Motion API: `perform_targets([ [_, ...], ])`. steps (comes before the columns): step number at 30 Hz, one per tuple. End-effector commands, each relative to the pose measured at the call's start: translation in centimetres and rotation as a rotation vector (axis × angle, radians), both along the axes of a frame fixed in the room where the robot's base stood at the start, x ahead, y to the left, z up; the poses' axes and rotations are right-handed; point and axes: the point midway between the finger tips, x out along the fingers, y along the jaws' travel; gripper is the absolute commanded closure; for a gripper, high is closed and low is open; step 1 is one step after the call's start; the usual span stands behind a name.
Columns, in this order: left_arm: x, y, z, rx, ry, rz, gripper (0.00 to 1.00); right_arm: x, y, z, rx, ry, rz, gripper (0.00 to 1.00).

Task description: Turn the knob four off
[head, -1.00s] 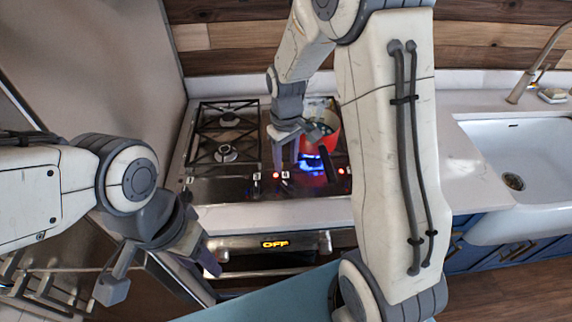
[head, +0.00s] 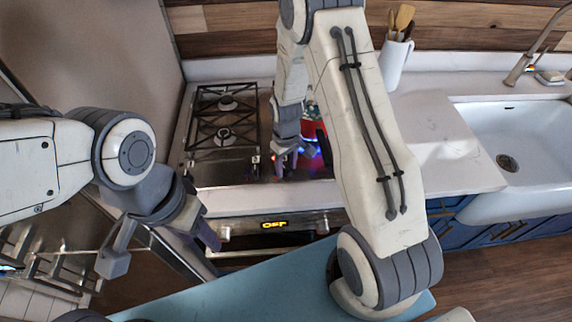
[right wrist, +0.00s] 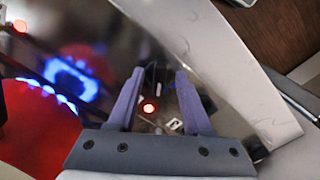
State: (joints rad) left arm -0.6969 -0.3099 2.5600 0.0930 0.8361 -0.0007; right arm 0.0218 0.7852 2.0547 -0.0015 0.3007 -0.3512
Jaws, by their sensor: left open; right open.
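My right gripper (head: 287,167) is over the front strip of the cooktop in the head view, where it hides knob four. In the right wrist view the right gripper (right wrist: 160,92) is open. Its two purple fingers stand on either side of a small dark knob (right wrist: 158,86) with a pale mark, which I take to be knob four. A lit red light (right wrist: 149,107) and a white label (right wrist: 176,124) are beside it; I cannot tell whether the fingers touch the knob. A blue flame (right wrist: 70,80) burns under a red pot (right wrist: 35,130). My left gripper (head: 160,246) is open and empty at the left.
The cooktop (head: 215,172) has two unlit burners at its left. The red pot is mostly hidden behind my right arm in the head view. An oven display (head: 273,225) is below. A white utensil jug (head: 395,65) and sink (head: 515,150) are to the right.

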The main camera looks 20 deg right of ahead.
Motion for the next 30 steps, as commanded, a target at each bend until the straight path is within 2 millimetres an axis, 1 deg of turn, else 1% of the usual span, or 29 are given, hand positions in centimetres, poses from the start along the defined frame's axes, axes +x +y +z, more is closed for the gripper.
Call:
perform_targets([
  [3,0.00,0.00,-0.01,0.000,0.000,0.000,0.50,0.01,-0.01,0.01,0.000,0.000,0.000,0.50],
  [4,0.00,0.00,-0.01,0.000,0.000,0.000,0.50,0.01,-0.01,0.02,0.000,0.000,0.000,0.58],
  [5,0.00,0.00,-0.01,0.000,0.000,0.000,0.50,0.01,0.00,0.02,0.000,0.000,0.000,0.69],
  [6,0.00,0.00,-0.01,0.000,0.000,0.000,0.50,0.01,-0.01,0.03,0.000,0.000,0.000,0.84],
  [7,0.00,0.00,-0.01,0.000,0.000,0.000,0.50,0.01,-0.01,0.03,0.000,0.000,0.000,0.96],
  [8,0.00,0.00,-0.01,0.000,0.000,0.000,0.50,0.01,-0.01,0.03,0.000,0.000,0.000,1.00],
  [14,0.00,0.00,-0.03,0.000,0.000,0.000,0.50,0.01,0.00,0.05,0.000,0.000,-0.003,1.00],
  [19,0.00,0.00,-0.17,0.000,0.000,0.000,0.50,0.02,0.02,0.03,0.000,0.000,-0.038,1.00],
  [23,0.00,0.00,-0.39,0.000,0.000,0.001,0.50,0.04,0.03,0.04,0.000,0.000,-0.101,1.00],
  [30,0.00,0.00,-0.90,0.000,0.000,0.002,0.50,0.03,0.10,0.05,0.000,0.000,-0.276,1.00],
])
